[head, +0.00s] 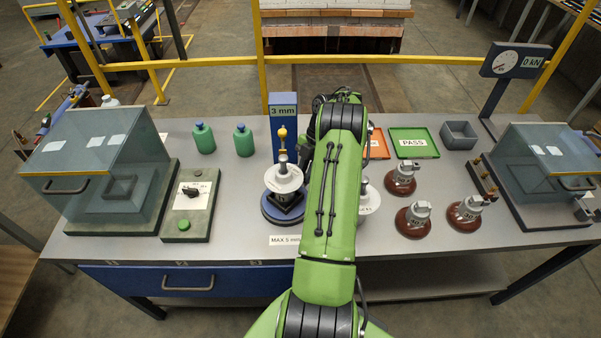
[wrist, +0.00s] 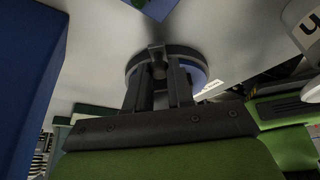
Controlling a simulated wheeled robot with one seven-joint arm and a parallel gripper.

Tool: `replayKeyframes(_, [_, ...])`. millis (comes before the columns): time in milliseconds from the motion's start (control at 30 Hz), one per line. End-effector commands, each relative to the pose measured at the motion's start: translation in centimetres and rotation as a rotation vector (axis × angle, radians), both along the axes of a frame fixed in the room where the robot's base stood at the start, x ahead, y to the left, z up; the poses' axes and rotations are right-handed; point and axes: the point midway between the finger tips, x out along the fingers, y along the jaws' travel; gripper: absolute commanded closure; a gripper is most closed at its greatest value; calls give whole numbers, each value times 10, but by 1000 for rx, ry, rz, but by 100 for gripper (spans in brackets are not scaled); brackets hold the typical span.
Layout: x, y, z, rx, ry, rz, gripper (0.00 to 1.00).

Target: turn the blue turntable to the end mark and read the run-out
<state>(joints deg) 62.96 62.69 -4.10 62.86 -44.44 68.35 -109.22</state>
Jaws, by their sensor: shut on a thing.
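The blue turntable (head: 268,212) stands on the bench left of my arm in the head view. A stack with a white disc (head: 283,179) and a yellow tip (head: 282,133) stands upright on it. In the wrist view the turntable (wrist: 195,69) shows as a round disc with a blue part, just beyond my fingers. My gripper (wrist: 158,72) is shut on a small dark handle at the turntable's rim. My arm hides the gripper in the head view. I cannot make out the end mark or a run-out reading.
A blue "3 mm" block (head: 284,125) stands behind the turntable. Two green bottles (head: 204,138) stand to the left. Three brown-based insulators (head: 413,217), a green PASS tray (head: 413,143) and a dial gauge (head: 507,62) are to the right. Clear-sided boxes stand at both ends.

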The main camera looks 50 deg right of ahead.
Motion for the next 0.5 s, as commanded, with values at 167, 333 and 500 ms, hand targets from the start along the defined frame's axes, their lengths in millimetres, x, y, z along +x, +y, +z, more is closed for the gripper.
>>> replayKeyframes(167, [7, -1, 1, 1, -1, 87, 100])
replayKeyframes(333, [9, -1, 0, 1, 0, 109, 100])
replayKeyframes(500, [9, -1, 0, 1, 0, 108, 100])
